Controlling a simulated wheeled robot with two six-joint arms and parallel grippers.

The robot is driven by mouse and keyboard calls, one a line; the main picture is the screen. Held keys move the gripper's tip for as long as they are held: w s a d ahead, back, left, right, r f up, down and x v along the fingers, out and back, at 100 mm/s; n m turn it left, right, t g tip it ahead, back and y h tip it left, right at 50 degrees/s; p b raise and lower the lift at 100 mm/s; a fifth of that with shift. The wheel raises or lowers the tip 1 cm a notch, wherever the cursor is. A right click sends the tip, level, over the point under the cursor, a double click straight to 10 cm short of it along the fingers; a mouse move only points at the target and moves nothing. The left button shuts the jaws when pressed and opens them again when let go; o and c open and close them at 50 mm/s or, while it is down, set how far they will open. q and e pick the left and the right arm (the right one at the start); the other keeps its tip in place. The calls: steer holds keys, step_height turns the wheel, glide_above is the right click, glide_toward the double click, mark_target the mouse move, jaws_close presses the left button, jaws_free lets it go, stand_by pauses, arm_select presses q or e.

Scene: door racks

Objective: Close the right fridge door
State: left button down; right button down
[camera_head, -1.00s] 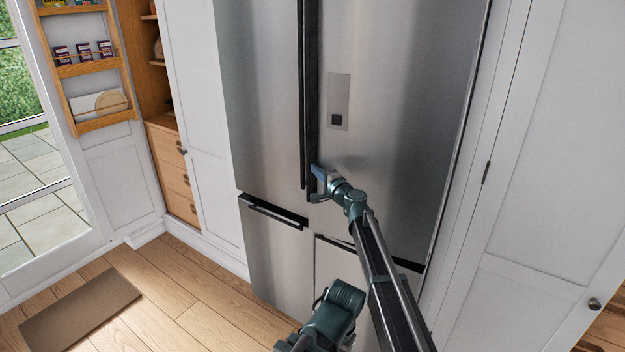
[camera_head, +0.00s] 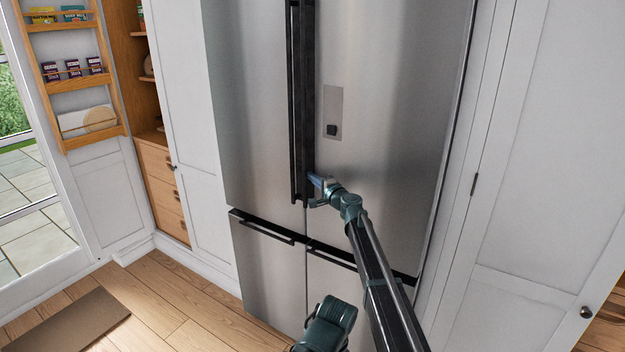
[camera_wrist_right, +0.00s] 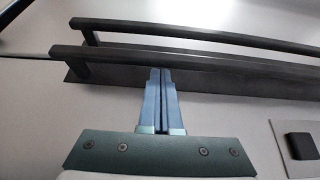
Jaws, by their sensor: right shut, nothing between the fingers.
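The right fridge door (camera_head: 390,110) is a tall stainless steel upper door with a small dispenser panel and a long black vertical handle (camera_head: 307,100) on its left edge. It looks flush, or nearly flush, with the left fridge door (camera_head: 250,100); any small gap is hard to tell. My right gripper (camera_head: 314,187) is shut and empty, at the lower end of the right door's handle. In the right wrist view its blue fingers (camera_wrist_right: 160,100) are together and reach to the handle (camera_wrist_right: 200,65), apparently touching or very close.
Lower fridge doors with black handles (camera_head: 262,226) are below. White cabinet panels (camera_head: 545,150) stand on the right. An open pantry with wooden door racks (camera_head: 85,85) is at left. The wood floor (camera_head: 190,300) is clear beside a brown mat (camera_head: 70,322).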

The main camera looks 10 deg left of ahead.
steer(key=shift+d, duration=0.15)
steer(key=v, duration=1.4)
steer(key=s+d+f+n+g+h, duration=0.2)
steer(key=s+d+f+n+g, duration=0.2)
steer(key=s+f, duration=0.45)
steer(key=s+d+f+n+g+h, duration=0.1)
steer(key=s+d+f+n+g, duration=0.3)
steer(key=s, duration=0.7)
steer(key=s+d+f+n+g+h, duration=0.15)
steer(key=s+d+f+h, duration=0.3)
steer(key=s+d, duration=0.45)
steer(key=s+d+f+n+g+h, duration=0.1)
steer(key=s+d+f+g+h, duration=0.3)
steer(key=s+d, duration=0.5)
steer(key=s+a+n+h+p, duration=0.1)
steer(key=s+a+n, duration=0.2)
steer(key=s+a, duration=0.4)
steer(key=a, duration=0.4)
steer(key=shift+s+a, duration=0.25)
steer(key=shift+a, duration=0.1)
steer(key=shift+g+h, duration=0.25)
